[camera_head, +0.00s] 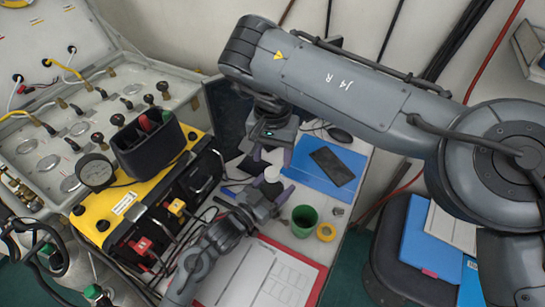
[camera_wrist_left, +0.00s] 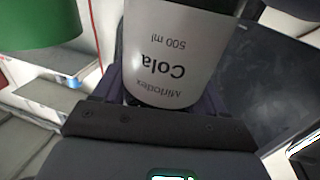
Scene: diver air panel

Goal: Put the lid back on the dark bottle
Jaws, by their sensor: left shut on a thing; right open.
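The dark bottle (camera_wrist_left: 170,98) has a white label reading "Cola 500 ml", upside down in the left wrist view. My left gripper (camera_head: 269,187) is shut on the bottle. The bottle's top is out of that view. My right gripper (camera_head: 272,158) is open and points down just above and behind the left one in the head view. A small white round thing (camera_head: 272,174) shows between the two grippers. I cannot tell whether it is the lid or part of the bottle. No separate lid can be made out with certainty.
A green cup (camera_head: 304,216) and a yellow tape roll (camera_head: 326,232) stand right of my left gripper. A dark slab (camera_head: 332,166) lies on a blue folder (camera_head: 309,174). A red-edged clipboard (camera_head: 262,275) lies in front. The yellow-topped air panel (camera_head: 135,198) and its cables crowd the left.

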